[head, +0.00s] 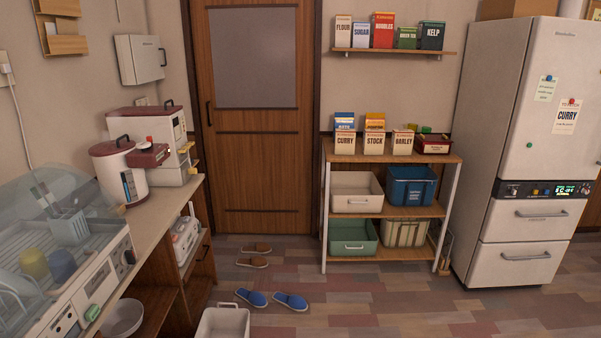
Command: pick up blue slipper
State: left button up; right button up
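Two blue slippers lie side by side on the floor in the head view. The left blue slipper (251,298) and the right blue slipper (291,301) are a little apart, beyond a white bin at the bottom edge. Nothing covers them. Neither of my grippers shows in the head view, so I cannot see how they stand.
A pair of brown slippers (254,256) lies farther back before the wooden door (258,130). A white bin (222,322) stands in front of the blue slippers. A counter (160,205) runs along the left, a shelf rack (390,157) behind right. Floor to the right is clear.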

aim_at(254, 298)
jog(key=i+l+z, duration=0.15)
jog(key=i+z, duration=0.2)
jog(key=i, duration=0.75)
jog(key=i+j+z, duration=0.15)
jog(key=i+z, duration=0.2)
jog(key=i, duration=0.7)
